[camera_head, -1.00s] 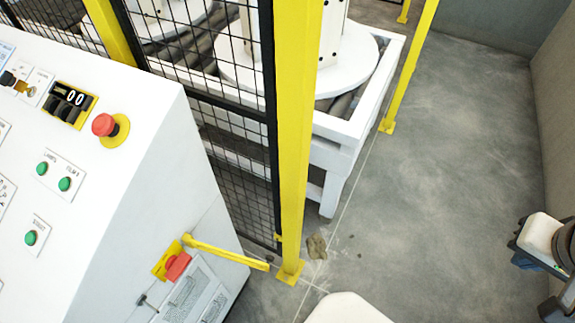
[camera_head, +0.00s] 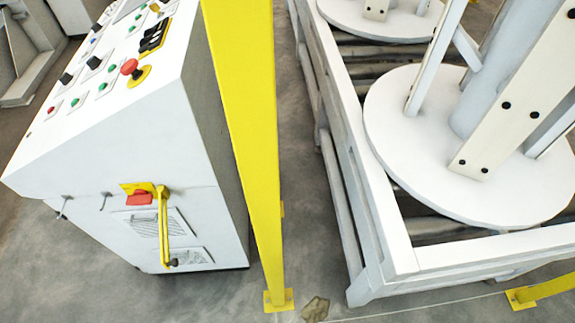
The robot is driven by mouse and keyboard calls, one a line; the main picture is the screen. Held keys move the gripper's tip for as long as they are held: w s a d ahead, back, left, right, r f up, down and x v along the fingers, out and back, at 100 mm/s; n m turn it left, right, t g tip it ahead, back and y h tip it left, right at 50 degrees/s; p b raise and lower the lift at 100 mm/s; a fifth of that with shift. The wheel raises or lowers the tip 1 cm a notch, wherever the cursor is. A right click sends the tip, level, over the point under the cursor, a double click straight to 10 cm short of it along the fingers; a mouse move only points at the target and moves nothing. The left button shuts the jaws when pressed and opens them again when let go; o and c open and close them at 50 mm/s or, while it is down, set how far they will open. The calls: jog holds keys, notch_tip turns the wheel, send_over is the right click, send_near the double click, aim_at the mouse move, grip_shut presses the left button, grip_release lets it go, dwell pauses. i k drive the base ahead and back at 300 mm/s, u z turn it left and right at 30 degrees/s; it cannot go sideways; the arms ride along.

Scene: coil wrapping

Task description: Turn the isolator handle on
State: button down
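The isolator handle is a red grip (camera_head: 139,198) on a yellow plate (camera_head: 130,187), on the lower side of the white control cabinet (camera_head: 215,215). A long yellow bar (camera_head: 164,228) runs down the picture from beside the plate, past the labels, and ends near a small dark knob (camera_head: 172,263). I cannot tell whether the bar is part of the handle or whether the handle stands on or off. My gripper is not in view.
A yellow post (camera_head: 250,150) stands close to the cabinet's right. A white conveyor frame (camera_head: 370,215) with round white plates (camera_head: 455,165) fills the right. A brown patch (camera_head: 315,308) lies on the floor beside the post's foot. Grey floor shows left of the cabinet.

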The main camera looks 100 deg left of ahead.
aim_at(141, 196)
jog(key=i, duration=1.2)
jog(key=u, duration=1.8)
jog(key=k, duration=0.1)
jog(key=u, duration=3.15)
jog(key=i, duration=1)
jog(key=u, duration=0.05)
